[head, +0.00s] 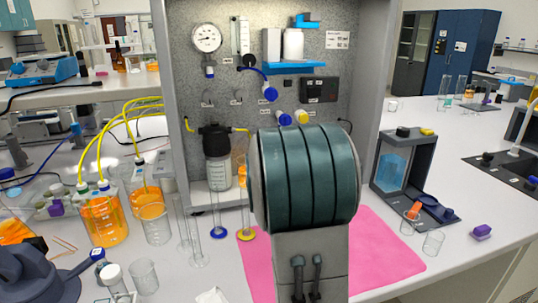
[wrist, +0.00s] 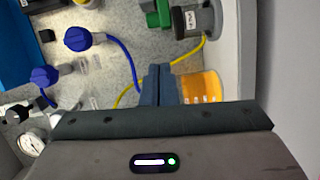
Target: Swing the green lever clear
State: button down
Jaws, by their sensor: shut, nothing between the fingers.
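The green lever (wrist: 155,12) shows at the top edge of the wrist view, partly cut off, beside a grey labelled cylindrical fitting (wrist: 196,18). My gripper (wrist: 158,70) is shut and empty, with its dark blue fingers together below the lever in the picture. A gap of grey panel shows between the fingertips and the lever. In the head view my arm covers the middle of the rig, and neither the lever nor my fingers can be seen there.
Blue-handled valves (wrist: 78,38) and a blue tube (wrist: 125,60) lie left of my fingers. A yellow tube (wrist: 187,55) runs by the grey fitting. An orange-filled vessel (wrist: 200,85) is close right. A filter housing (head: 217,160) and glass cylinders (head: 196,240) stand left of my arm.

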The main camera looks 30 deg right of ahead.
jog(key=shift+h, duration=0.4)
jog(key=p+x, duration=0.2)
jog(key=x, duration=0.9)
jog(key=shift+d+r, duration=0.2)
jog(key=shift+d, duration=0.1)
jog(key=shift+s+f+n+y+b, duration=0.15)
jog(key=shift+n+y+b, duration=0.2)
jog(key=shift+b, duration=0.2)
jog(key=shift+s+n+t+y+b, duration=0.4)
jog(key=shift+n+t+y+b, duration=0.3)
jog(key=shift+b, duration=0.4)
